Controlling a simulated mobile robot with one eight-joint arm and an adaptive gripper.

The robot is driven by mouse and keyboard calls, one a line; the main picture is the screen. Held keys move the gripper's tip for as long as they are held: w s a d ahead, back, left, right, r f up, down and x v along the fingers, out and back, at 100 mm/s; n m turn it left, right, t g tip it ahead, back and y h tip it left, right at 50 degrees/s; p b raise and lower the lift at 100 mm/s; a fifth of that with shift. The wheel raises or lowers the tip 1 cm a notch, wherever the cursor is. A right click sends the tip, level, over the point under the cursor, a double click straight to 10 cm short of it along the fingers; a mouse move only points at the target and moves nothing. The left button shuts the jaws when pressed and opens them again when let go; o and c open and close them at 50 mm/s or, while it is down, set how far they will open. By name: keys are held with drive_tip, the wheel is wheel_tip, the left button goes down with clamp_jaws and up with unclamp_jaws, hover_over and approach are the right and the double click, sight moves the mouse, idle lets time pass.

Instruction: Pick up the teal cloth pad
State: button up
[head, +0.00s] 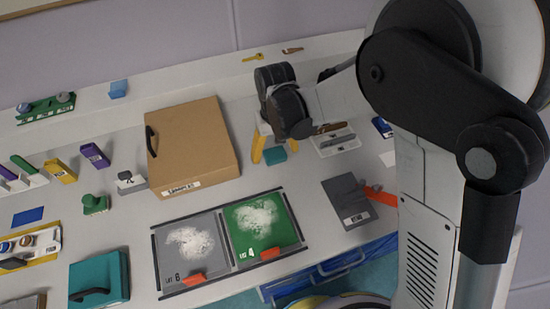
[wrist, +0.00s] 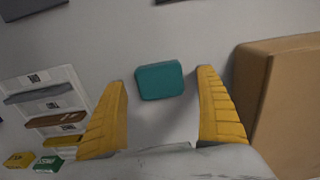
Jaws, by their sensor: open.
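The teal cloth pad (head: 275,155) lies flat on the white bench, to the right of the cardboard box in the head view. In the wrist view the teal cloth pad (wrist: 160,80) is a small rounded block, centred between the fingertips and slightly beyond them. My gripper (head: 263,150) is above the bench, right at the pad, with its yellow fingers pointing down. In the wrist view my gripper (wrist: 163,82) is open, with one finger on each side of the pad and visible gaps. The far finger is partly hidden in the head view.
The cardboard box (head: 195,140) stands close on one side; it also shows in the wrist view (wrist: 285,95). A white tray with tools (head: 335,145) lies on the other side.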

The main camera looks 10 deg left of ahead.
sight(277, 155)
drive_tip(key=shift+f, duration=0.45)
drive_tip(key=shift+r, duration=0.1)
drive_tip(key=c, duration=1.1)
drive_tip(key=shift+o, duration=0.2)
drive_tip(key=shift+r+p, duration=0.3)
drive_tip(key=shift+r, duration=0.25)
drive_tip(key=r, duration=0.1)
drive_tip(key=r+p, duration=0.2)
drive_tip(key=r, duration=0.1)
drive_tip(key=shift+s+d, duration=0.3)
drive_tip(key=shift+d, duration=0.1)
drive_tip(key=s+d+r+p, duration=0.3)
drive_tip(key=s+d+r, duration=0.3)
drive_tip(key=d, duration=0.3)
